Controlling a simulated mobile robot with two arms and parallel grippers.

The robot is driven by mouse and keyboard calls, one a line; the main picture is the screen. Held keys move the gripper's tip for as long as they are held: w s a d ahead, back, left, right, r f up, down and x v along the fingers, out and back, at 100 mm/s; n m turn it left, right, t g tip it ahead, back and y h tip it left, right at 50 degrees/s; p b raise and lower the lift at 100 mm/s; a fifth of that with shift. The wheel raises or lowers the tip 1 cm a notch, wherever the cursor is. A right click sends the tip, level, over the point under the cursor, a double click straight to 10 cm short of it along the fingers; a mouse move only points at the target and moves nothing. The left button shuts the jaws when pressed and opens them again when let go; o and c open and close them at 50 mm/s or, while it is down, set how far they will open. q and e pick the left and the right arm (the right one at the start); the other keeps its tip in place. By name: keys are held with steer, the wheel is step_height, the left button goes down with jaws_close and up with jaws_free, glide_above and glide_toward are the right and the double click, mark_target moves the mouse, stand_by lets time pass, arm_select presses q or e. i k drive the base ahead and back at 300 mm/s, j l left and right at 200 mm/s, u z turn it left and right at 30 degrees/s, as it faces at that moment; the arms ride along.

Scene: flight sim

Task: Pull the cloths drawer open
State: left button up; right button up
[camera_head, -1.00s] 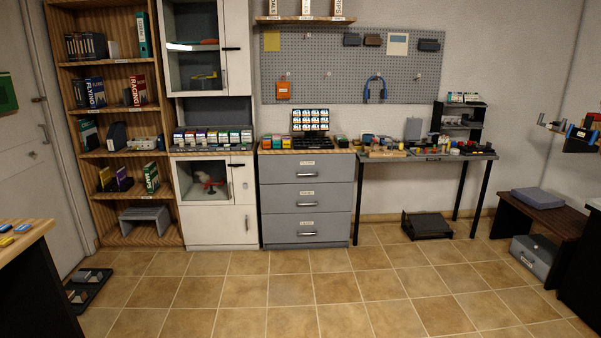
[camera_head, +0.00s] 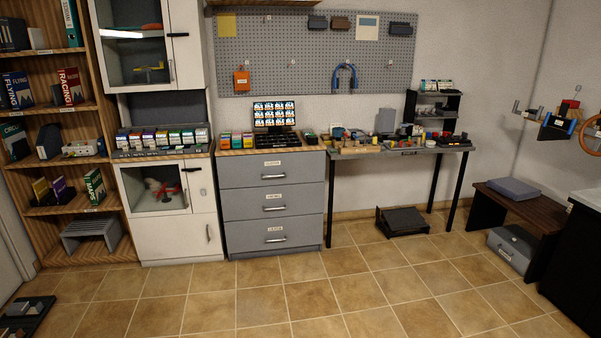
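A grey cabinet with three drawers stands against the back wall under a wooden top. The top drawer (camera_head: 240,172), middle drawer (camera_head: 240,206) and bottom drawer (camera_head: 243,239) all look shut. Each has a silver bar handle and a small white label above it. The labels are too small to read surely, so I cannot tell which one is the cloths drawer. Neither of my grippers is in view.
The tiled floor (camera_head: 290,300) before the cabinet is clear. A white cupboard (camera_head: 175,238) adjoins it on the left. A cluttered workbench (camera_head: 345,155) stands right, with a dark low stand (camera_head: 402,222) below. A dark tray (camera_head: 25,318) lies on the floor at the left.

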mark_target(246, 170)
steer(key=i+u, duration=0.2)
steer(key=i, duration=1.85)
